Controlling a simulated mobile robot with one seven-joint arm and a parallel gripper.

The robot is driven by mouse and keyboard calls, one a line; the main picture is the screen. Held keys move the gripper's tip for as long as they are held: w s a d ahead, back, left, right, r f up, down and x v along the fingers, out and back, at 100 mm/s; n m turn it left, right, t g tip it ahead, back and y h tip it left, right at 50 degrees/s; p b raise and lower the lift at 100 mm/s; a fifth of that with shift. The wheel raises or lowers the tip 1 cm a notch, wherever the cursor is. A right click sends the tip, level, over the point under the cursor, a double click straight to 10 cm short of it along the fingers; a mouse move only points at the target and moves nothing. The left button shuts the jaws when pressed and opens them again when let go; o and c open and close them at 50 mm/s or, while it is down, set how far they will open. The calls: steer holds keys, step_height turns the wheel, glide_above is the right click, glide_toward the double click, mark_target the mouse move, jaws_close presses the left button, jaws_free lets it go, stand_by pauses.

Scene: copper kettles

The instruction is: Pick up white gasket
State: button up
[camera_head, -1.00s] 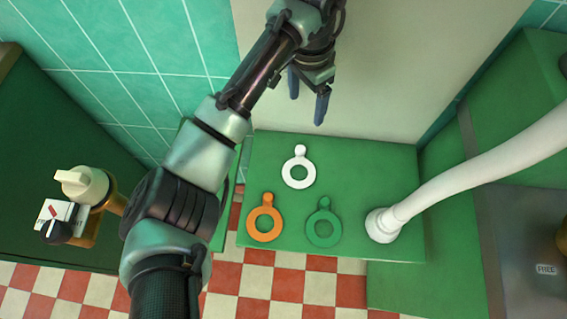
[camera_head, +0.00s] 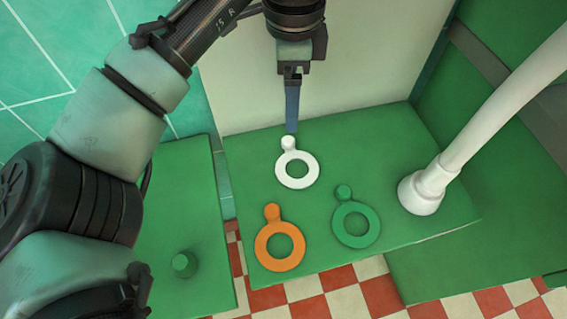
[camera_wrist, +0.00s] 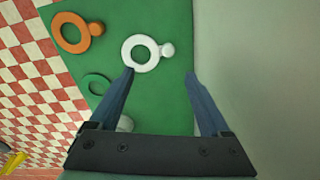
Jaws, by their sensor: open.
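The white gasket (camera_head: 297,183) is a flat ring with a round knob on its far side. It lies on the green panel (camera_head: 400,133), and it also shows in the wrist view (camera_wrist: 128,52). My gripper (camera_head: 291,130) is just beyond the knob in the head view, where its fingers line up as one. In the wrist view my gripper (camera_wrist: 160,73) is open with nothing between its blue fingers. The knob (camera_wrist: 167,49) is ahead of the gap between the fingertips, and the left fingertip appears close to the ring's edge.
An orange gasket (camera_head: 279,260) and a green gasket (camera_head: 344,238) lie nearer on the same panel. A white pipe (camera_head: 470,130) rises at the right. A pale wall (camera_head: 370,60) stands behind the panel. A lower green surface with a peg (camera_head: 185,264) is at the left.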

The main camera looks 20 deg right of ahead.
steer(key=b, duration=0.3)
glide_above(290, 146)
step_height(290, 146, down, 6)
steer(key=shift+s+f, duration=0.1)
steer(key=shift+f, duration=0.15)
step_height(290, 146, down, 5)
steer(key=b, duration=0.3)
steer(key=shift+f, duration=0.1)
steer(key=c, duration=1)
steer(key=shift+c, duration=0.2)
step_height(290, 146, up, 10)
steer(key=p, duration=0.5)
steer(key=shift+p, duration=0.4)
